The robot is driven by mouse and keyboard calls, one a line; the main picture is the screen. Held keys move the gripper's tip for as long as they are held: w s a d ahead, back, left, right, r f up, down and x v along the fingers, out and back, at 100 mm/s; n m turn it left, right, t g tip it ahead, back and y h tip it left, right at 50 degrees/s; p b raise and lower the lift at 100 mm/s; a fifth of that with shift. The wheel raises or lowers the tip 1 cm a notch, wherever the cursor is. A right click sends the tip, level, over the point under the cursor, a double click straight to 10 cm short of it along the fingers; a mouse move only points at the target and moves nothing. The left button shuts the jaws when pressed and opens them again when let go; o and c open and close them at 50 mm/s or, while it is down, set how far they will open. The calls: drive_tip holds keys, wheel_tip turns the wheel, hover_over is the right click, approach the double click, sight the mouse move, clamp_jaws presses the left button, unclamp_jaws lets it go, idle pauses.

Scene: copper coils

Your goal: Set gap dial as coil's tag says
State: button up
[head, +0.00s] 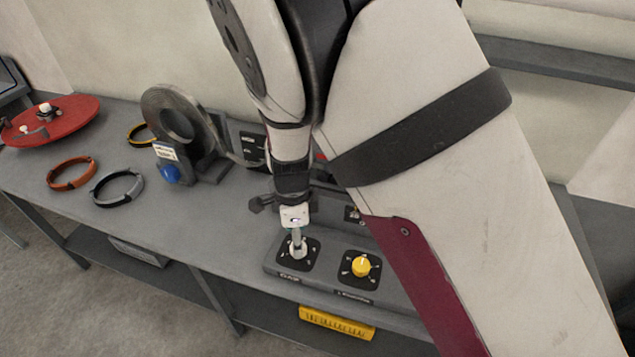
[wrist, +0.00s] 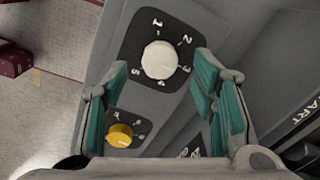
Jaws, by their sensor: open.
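A white dial (head: 297,250) sits on a black plate on the grey panel at the bench front. In the wrist view the white dial (wrist: 159,60) has numerals around it; its pointer setting is not clear. My gripper (head: 296,234) is pointed down just above this dial. In the wrist view my gripper (wrist: 158,66) is open, its two teal-padded fingers on either side of the dial; I cannot tell if they touch it.
A yellow dial (head: 361,266) is right of the white one. A blue knob (head: 169,174) is below the tag. An orange ring (head: 71,174), a grey ring (head: 118,188) and a red disc (head: 50,120) lie to the left. A yellow bin (head: 337,322) is below the bench.

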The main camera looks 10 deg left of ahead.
drive_tip(key=shift+f, duration=1.6)
drive_tip(key=c, duration=1.2)
drive_tip(key=shift+o, duration=0.2)
